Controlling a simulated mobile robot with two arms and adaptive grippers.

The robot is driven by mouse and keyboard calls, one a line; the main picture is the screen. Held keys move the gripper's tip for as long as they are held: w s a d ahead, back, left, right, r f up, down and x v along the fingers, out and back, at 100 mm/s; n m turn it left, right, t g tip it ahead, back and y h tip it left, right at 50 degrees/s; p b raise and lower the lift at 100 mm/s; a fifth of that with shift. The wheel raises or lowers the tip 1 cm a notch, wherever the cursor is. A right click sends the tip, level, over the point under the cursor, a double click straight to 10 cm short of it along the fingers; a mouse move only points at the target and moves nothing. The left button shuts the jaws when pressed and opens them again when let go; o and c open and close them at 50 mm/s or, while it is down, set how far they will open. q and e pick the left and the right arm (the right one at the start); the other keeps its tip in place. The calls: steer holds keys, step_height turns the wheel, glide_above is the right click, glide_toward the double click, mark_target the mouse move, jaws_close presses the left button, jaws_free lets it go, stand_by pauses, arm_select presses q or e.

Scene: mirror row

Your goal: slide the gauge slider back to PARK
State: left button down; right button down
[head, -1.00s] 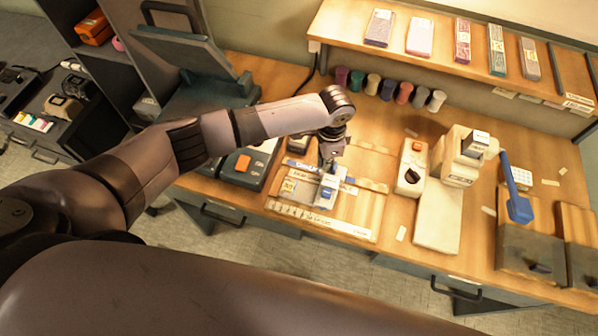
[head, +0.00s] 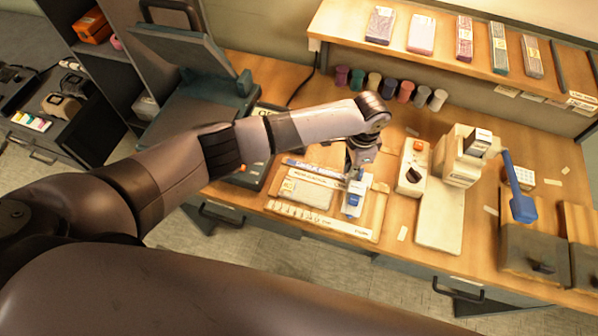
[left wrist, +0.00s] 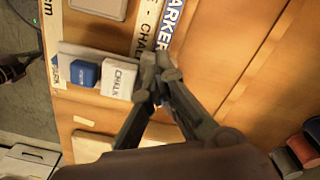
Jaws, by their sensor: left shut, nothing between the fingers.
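The gauge slider (head: 352,206), a pale plate with a blue block and a white block, sits at the right part of the wooden gauge board (head: 376,214). In the left wrist view the slider's white block (left wrist: 119,80) reads CHALK, with its blue block on the left. My left gripper (head: 357,172) is shut and empty, low at the slider's far end. In the left wrist view its fingertips (left wrist: 157,66) are against or very close to the white block; I cannot tell if they touch. I cannot read a PARK mark. My right gripper is out of view.
A cream box with an orange button and black knob (head: 411,168) stands right of the board, beside a cream press-like device (head: 440,215). A dark box (head: 243,178) lies to the left.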

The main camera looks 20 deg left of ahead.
mark_target(365, 178)
arm_select(q)
steer(key=shift+d+b, duration=0.4)
steer(key=shift+d, duration=1.55)
steer(key=r+p, duration=0.4)
steer(key=p, duration=0.1)
steer(key=a+r+p, duration=0.1)
steer(key=r+p, duration=0.1)
steer(key=r, duration=0.1)
steer(key=shift+a+p, duration=0.1)
steer(key=shift+p, duration=0.3)
steer(key=shift+s, duration=0.1)
